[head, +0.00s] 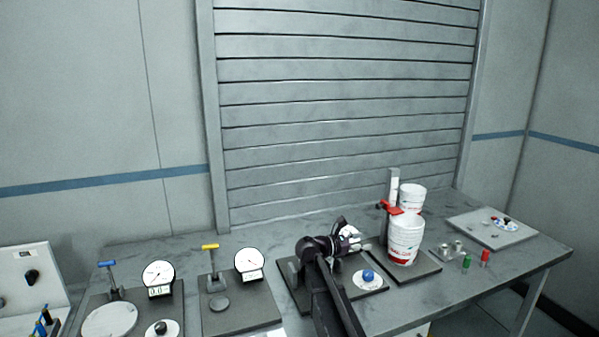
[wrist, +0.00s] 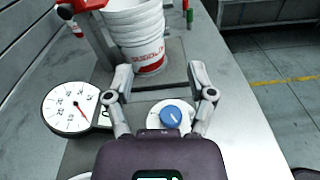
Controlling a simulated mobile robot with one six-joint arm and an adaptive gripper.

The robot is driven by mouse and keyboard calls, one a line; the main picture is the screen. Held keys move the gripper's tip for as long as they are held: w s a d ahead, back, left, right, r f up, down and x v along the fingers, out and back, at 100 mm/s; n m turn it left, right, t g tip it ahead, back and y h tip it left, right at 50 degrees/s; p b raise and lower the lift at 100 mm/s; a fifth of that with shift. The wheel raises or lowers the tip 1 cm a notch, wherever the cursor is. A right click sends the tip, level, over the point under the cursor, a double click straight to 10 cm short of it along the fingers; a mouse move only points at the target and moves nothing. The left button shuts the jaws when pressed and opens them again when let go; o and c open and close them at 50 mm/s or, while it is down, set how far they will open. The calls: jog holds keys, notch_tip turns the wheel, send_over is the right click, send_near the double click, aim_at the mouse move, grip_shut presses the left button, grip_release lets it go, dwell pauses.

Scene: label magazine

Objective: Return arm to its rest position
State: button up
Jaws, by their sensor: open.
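My gripper (head: 368,245) is above the bench, over a dark base plate and left of the white buckets. In the wrist view my gripper (wrist: 160,80) has its two fingers spread apart, with nothing between them. Beyond and below the fingers is a blue knob (wrist: 171,115) on a white dial; the knob also shows in the head view (head: 368,275). My arm reaches up from the bottom of the head view and partly hides the station behind it.
White buckets (head: 405,240) with red print stand on a dark plate beside a red-handled post. Round gauges (head: 158,274) stand on plates at the left. Green and red small cylinders (head: 485,257) and a pale board (head: 490,231) are at the right. The bench's right front is clear.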

jog(key=s+d+f+m+g+y, duration=0.1)
jog(key=s+f+m+y, duration=0.1)
jog(key=s+f+m, duration=0.1)
jog(key=s+d+f+m+g+y, duration=0.1)
jog(key=s+f+m+y, duration=0.2)
jog(key=s, duration=0.5)
jog(key=s+d+f+m+g+y, duration=0.1)
jog(key=s+f+m+g+y, duration=0.1)
jog(key=s+f+m, duration=0.3)
jog(key=shift+s+d+f+y, duration=0.2)
jog(key=shift+d+f+y, duration=0.15)
jog(key=shift+f, duration=0.2)
jog(key=s+f+m+y, duration=0.1)
jog(key=s, duration=0.1)
jog(key=s+a+f+m+y, duration=0.1)
jog(key=s, duration=0.1)
jog(key=s+a+f+m+y, duration=0.1)
jog(key=s+m, duration=0.1)
jog(key=shift+g, duration=0.4)
jog(key=s+a+f+m+y, duration=0.2)
jog(key=s+a+m+y, duration=0.2)
jog(key=s, duration=0.4)
jog(key=shift+a+m+g+y, duration=0.35)
jog(key=shift+m+y, duration=0.3)
jog(key=shift+m, duration=0.25)
